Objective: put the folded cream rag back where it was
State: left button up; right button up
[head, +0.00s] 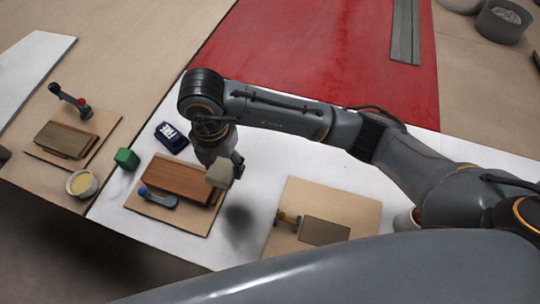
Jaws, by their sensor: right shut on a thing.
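My right gripper (229,172) reaches in from the right and points down beside the middle board. It is shut on a small cream block-shaped thing, the folded cream rag (218,176), held in front of the right end of the reddish-brown wood block (178,182). A dark shadow lies on the white surface to the lower right of the rag, which seems to be held above the table. The gripper partly hides the block's end. My left gripper is not in view.
The middle board (181,219) also bears a blue-and-grey tool (158,198). A green cube (126,158) and a navy box (171,137) stand near it. A right board (357,211) bears a brown sheet (324,230). A bowl (82,184) and left board (103,124) stand left.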

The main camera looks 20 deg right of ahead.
jog(key=w+d+f+p, duration=0.2)
jog(key=w+d+f, duration=0.15)
jog(key=d, duration=0.25)
send_over(261, 164)
jog(key=f, duration=0.4)
jog(key=shift+s+a+f, duration=0.1)
jog(key=shift+s+a, duration=0.2)
jog(key=shift+a, duration=0.1)
jog(key=shift+w+d+f, duration=0.1)
jog(key=shift+f, duration=0.1)
jog(key=f+p, duration=0.1)
jog(key=f, duration=0.1)
jog(key=f+p, duration=0.1)
jog(key=shift+w+d+f, duration=0.2)
jog(key=shift+d+f, duration=0.2)
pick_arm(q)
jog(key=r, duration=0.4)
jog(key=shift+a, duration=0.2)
pick_arm(e)
jog(key=shift+f, duration=0.15)
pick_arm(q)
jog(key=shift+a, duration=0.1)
pick_arm(e)
jog(key=shift+f, duration=0.1)
jog(key=o, duration=1.1)
